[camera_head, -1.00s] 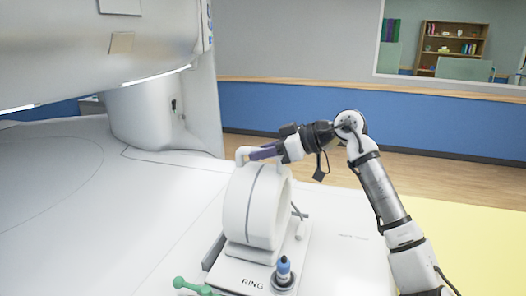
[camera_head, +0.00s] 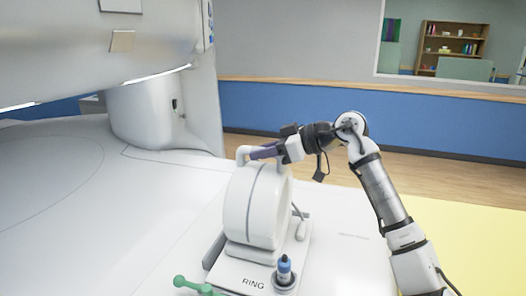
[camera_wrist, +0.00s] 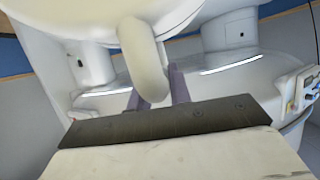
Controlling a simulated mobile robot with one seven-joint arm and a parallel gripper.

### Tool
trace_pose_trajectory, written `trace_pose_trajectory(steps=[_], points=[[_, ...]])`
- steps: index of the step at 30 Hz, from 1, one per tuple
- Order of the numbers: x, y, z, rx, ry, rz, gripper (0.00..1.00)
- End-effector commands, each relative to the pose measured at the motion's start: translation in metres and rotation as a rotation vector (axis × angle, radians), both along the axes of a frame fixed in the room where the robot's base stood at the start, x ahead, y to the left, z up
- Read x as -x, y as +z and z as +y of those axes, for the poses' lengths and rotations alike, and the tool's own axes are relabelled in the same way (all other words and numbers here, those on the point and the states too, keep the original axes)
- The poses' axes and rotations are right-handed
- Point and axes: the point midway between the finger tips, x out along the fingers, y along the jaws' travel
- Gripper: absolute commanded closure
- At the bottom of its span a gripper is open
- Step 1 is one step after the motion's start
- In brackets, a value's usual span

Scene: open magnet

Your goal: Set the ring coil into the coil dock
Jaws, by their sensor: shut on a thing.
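The ring coil (camera_head: 257,208) is a thick white upright ring with a dark seam, in the head view's lower middle. It stands over the coil dock (camera_head: 231,277), a pale base plate marked RING. Whether the coil is fully seated cannot be told. My gripper (camera_head: 250,154) reaches in from the right at the coil's top. Its purple fingers are shut on the coil's white handle (camera_head: 242,150). In the wrist view the fingers (camera_wrist: 154,96) lie on either side of the pale handle (camera_wrist: 146,60).
A blue-capped plug (camera_head: 284,267) stands at the dock's front right. A green rounded handle (camera_head: 190,284) lies at the front left. The large white magnet (camera_head: 90,50) overhangs the left. The white table surface (camera_head: 80,190) left of the dock is clear.

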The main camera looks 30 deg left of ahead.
Motion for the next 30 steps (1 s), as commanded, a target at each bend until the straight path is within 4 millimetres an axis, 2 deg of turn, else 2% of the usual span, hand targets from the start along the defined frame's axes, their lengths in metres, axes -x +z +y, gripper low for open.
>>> trace_pose_trajectory(steps=[1,2,6,8,23,26,30], points=[[0.002,-0.013,0.000,0.027,0.012,0.010,1.00],[0.002,-0.013,0.000,0.027,0.012,0.010,0.79],[0.003,-0.012,0.000,0.026,0.012,0.010,0.61],[0.003,-0.011,0.000,0.026,0.013,0.009,0.55],[0.001,-0.011,-0.001,0.027,0.010,0.007,0.55],[-0.001,-0.008,-0.009,0.026,0.008,0.006,0.55],[-0.008,0.002,-0.031,0.026,0.005,0.003,0.55]])
